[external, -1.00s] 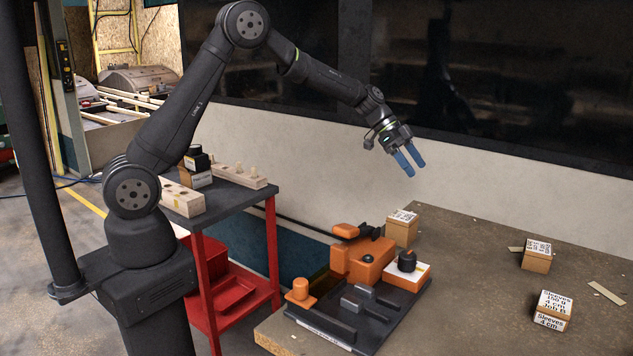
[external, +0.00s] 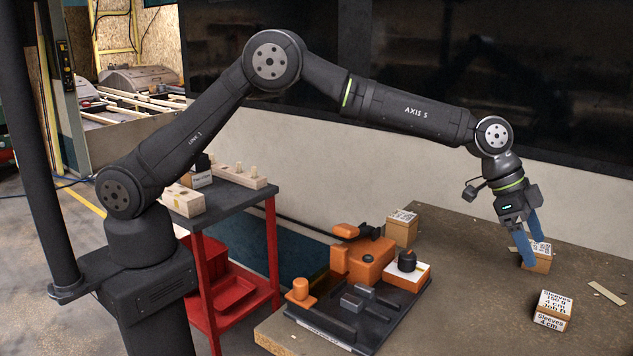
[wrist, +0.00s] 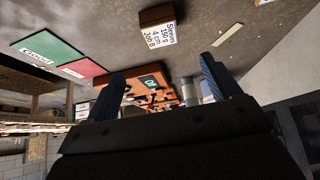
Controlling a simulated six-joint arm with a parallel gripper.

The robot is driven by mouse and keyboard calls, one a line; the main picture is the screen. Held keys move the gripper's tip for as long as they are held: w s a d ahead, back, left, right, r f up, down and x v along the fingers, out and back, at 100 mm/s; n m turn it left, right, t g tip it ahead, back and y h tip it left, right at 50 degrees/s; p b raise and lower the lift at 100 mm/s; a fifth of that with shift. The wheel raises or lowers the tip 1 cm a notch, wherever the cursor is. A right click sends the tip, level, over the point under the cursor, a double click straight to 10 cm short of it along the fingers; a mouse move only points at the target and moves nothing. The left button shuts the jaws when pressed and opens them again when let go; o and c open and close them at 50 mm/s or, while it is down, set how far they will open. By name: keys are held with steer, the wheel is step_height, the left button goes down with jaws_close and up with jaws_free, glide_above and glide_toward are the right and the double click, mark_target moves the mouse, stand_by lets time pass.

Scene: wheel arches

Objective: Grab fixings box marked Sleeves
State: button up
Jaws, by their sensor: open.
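The box marked Sleeves (external: 552,311) sits on the bench at the front right in the external view, with white labels on its top and front. It also shows at the top of the wrist view (wrist: 157,30), apart from the fingers, its label reading Sleeves, 4 cm, Job B. My gripper (external: 536,250) is open, blue fingers pointing down, behind the Sleeves box. In the external view its fingers overlap another small labelled box (external: 538,263); I cannot tell whether they touch it. The fingers also show apart and empty in the wrist view (wrist: 164,78).
An orange and black fixture (external: 366,262) stands on the bench left of the gripper. A third labelled box (external: 402,229) is behind it. A pale strip (external: 606,293) lies right of the Sleeves box. Green (wrist: 51,48) and red (wrist: 82,68) patches show in the wrist view.

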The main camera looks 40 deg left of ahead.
mark_target(554, 302)
steer(key=x, duration=1.4)
steer(key=shift+w+f, duration=0.1)
steer(key=shift+f, duration=0.15)
steer(key=c, duration=1.1)
